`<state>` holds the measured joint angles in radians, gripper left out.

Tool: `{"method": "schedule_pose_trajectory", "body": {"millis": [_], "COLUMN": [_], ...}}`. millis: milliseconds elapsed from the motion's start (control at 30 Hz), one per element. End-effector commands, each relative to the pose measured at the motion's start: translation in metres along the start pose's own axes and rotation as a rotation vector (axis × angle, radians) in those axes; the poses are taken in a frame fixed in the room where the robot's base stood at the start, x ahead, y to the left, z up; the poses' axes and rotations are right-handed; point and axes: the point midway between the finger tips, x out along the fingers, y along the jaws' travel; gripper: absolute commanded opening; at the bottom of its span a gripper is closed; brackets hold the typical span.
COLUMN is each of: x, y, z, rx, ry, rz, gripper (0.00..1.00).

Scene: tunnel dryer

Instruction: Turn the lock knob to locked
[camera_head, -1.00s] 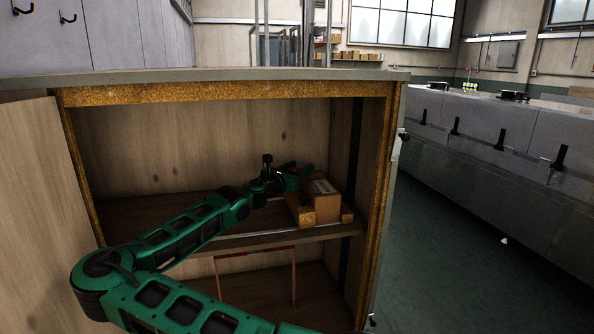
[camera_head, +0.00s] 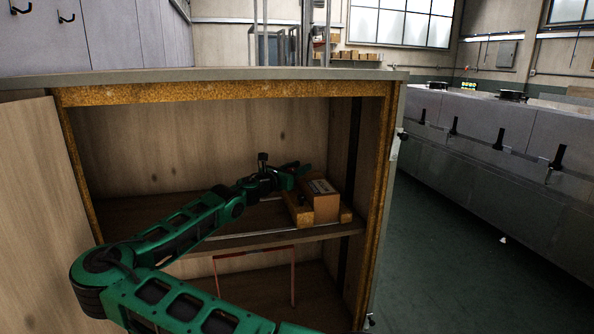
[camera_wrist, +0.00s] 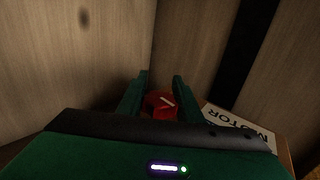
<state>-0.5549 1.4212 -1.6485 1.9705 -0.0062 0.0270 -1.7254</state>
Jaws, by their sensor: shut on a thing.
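The red lock knob (camera_wrist: 160,103) with a pale pointer mark shows between my fingers in the wrist view. The pale mark slants from upper left to lower right. My gripper (camera_wrist: 161,88) has a green finger on each side of the knob and is shut on it. In the head view my gripper (camera_head: 300,170) is inside the open cabinet, at the back left of a brown box (camera_head: 322,204) on the upper shelf. The knob cannot be made out there. The box's white label (camera_wrist: 240,130), reading "MOTOR", lies right of the fingers in the wrist view.
The cabinet's side wall (camera_head: 342,150) stands close right of the box, and the back wall (camera_head: 200,145) is behind my gripper. The top edge (camera_head: 220,94) is above my arm. The shelf (camera_head: 130,215) is clear at left. An open door (camera_head: 45,190) stands at left.

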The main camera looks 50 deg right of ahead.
Motion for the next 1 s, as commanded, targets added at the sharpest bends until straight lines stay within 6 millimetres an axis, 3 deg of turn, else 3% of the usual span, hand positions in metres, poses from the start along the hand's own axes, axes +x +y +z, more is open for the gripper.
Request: {"method": "schedule_pose_trajectory", "body": {"millis": [1000], "x": [-0.012], "y": [-0.032], "z": [0.0], "rx": [-0.002], "ry": [-0.003], "rz": [-0.927], "gripper": [0.1]}}
